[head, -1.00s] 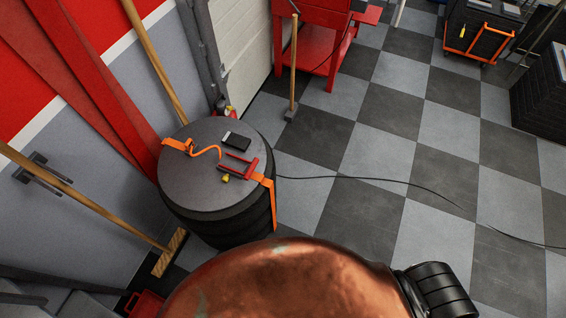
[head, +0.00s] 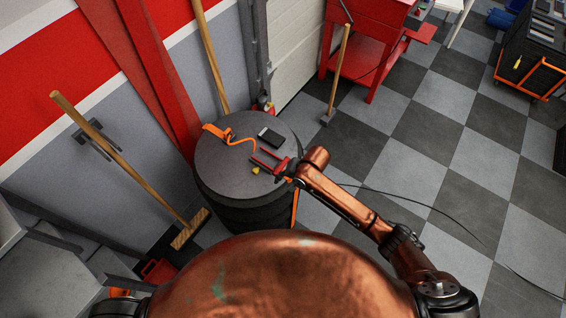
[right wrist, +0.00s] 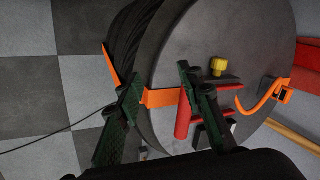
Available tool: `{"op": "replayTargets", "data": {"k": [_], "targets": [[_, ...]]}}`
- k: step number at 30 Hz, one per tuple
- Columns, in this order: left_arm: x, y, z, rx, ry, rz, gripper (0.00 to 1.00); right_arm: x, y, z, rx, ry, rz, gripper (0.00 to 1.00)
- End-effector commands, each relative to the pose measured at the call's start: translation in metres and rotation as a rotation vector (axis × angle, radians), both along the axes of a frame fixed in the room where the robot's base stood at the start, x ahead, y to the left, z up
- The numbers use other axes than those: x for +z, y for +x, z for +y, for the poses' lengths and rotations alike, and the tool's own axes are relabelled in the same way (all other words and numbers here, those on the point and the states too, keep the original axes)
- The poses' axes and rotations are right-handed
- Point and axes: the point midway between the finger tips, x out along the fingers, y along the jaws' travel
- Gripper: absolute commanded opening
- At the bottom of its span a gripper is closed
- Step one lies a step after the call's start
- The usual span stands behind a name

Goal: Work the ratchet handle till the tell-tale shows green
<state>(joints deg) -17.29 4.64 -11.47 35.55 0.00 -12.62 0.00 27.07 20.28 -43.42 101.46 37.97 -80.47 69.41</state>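The ratchet handle, a red U-shaped frame (head: 266,158), lies on the round grey top (head: 222,172) of a black tyre-like stack. A small yellow piece (head: 256,170), perhaps the tell-tale, sits beside it; it also shows yellow in the right wrist view (right wrist: 218,66). An orange strap (head: 241,141) runs over the top. My right gripper (head: 286,174) is at the handle's near right end. In the right wrist view its dark fingers (right wrist: 158,100) are spread apart, one overlapping the red handle (right wrist: 183,118). Contact cannot be told. My left gripper is not in view.
A black box (head: 270,136) lies on the top behind the handle. Brooms (head: 130,160) lean at the left wall. A long-handled tool (head: 340,75) stands before a red bench (head: 367,52). A dark cable (head: 430,208) crosses the checkered floor, which is otherwise largely open at right.

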Motion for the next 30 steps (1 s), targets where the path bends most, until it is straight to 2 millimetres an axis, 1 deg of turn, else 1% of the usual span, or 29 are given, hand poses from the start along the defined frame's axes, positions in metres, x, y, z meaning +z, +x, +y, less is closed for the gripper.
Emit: {"op": "replayTargets", "data": {"k": [1,3,9,12,14,17,19,27,30], "targets": [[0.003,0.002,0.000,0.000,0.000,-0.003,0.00,0.024,0.007,0.009,-0.005,-0.022,0.010,0.34],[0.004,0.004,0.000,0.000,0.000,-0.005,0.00,0.037,0.016,0.014,-0.051,-0.057,0.049,0.34],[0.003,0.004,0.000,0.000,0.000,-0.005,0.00,0.054,0.059,0.004,-0.246,-0.136,0.115,0.34],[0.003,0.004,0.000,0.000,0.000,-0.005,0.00,0.061,0.073,-0.001,-0.315,-0.157,0.128,0.34],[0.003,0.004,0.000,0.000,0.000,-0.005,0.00,0.063,0.077,-0.003,-0.340,-0.162,0.133,0.34],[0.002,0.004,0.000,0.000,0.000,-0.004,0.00,0.060,0.082,-0.005,-0.361,-0.167,0.137,0.34],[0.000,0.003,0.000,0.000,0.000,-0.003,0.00,0.053,0.082,-0.003,-0.364,-0.167,0.138,0.34],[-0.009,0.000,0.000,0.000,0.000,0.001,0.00,0.010,0.087,0.004,-0.363,-0.167,0.138,0.34],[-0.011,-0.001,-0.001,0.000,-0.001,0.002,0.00,-0.001,0.088,0.006,-0.363,-0.166,0.138,0.34]]}}
